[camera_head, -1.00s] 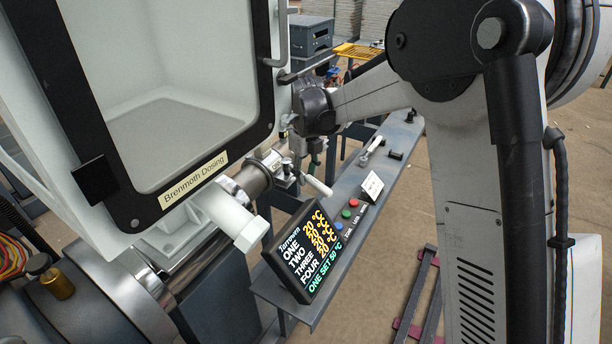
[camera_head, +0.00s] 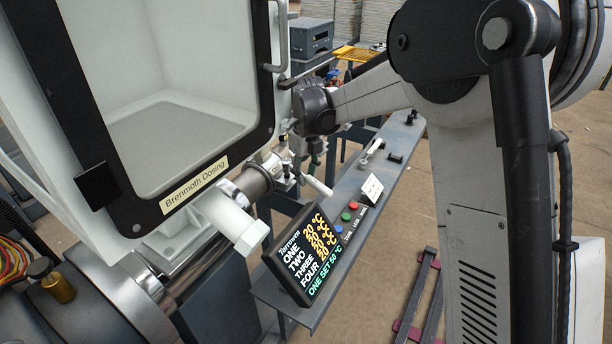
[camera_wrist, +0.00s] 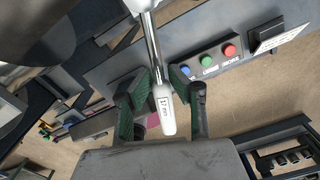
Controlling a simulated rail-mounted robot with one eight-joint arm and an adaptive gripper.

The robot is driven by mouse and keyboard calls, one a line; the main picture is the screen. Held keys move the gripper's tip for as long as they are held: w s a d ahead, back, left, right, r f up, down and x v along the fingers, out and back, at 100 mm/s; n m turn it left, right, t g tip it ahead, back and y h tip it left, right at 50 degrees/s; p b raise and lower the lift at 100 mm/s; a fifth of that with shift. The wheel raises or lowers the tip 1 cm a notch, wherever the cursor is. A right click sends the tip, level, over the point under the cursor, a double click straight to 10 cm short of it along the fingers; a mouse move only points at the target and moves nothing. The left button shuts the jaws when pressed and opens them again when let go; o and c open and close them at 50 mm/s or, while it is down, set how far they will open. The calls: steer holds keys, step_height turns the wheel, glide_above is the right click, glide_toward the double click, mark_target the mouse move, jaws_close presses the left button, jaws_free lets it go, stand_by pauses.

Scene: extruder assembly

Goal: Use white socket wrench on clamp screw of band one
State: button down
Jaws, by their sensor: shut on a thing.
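My gripper (camera_wrist: 160,105) is shut on the white handle of a socket wrench (camera_wrist: 165,112), between green-padded fingers. The handle carries a small printed label, and a chrome shaft (camera_wrist: 151,45) runs from it to the top of the wrist view. The socket end is not clear there. In the head view my gripper (camera_head: 310,150) is beside the metal barrel (camera_head: 256,180), near a banded clamp area (camera_head: 284,172). The clamp screw is too small to make out, and I cannot tell whether the socket touches it.
A white dosing housing (camera_head: 190,205) stands close on the left. A temperature display (camera_head: 305,255) and coloured buttons (camera_head: 346,216) sit on the long grey shelf (camera_head: 355,240). A light-coloured tool (camera_head: 372,152) lies farther along it. A white rod (camera_head: 318,187) sticks out near the barrel.

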steer(key=shift+w, duration=0.1)
steer(key=w+d+n+p, duration=0.3)
steer(key=w+n+p, duration=0.6)
steer(key=n, duration=0.4)
steer(key=shift+p, duration=0.35)
steer(key=shift+w+d+f+b, duration=0.1)
steer(key=shift+f+b, duration=0.7)
steer(key=shift+f, duration=0.35)
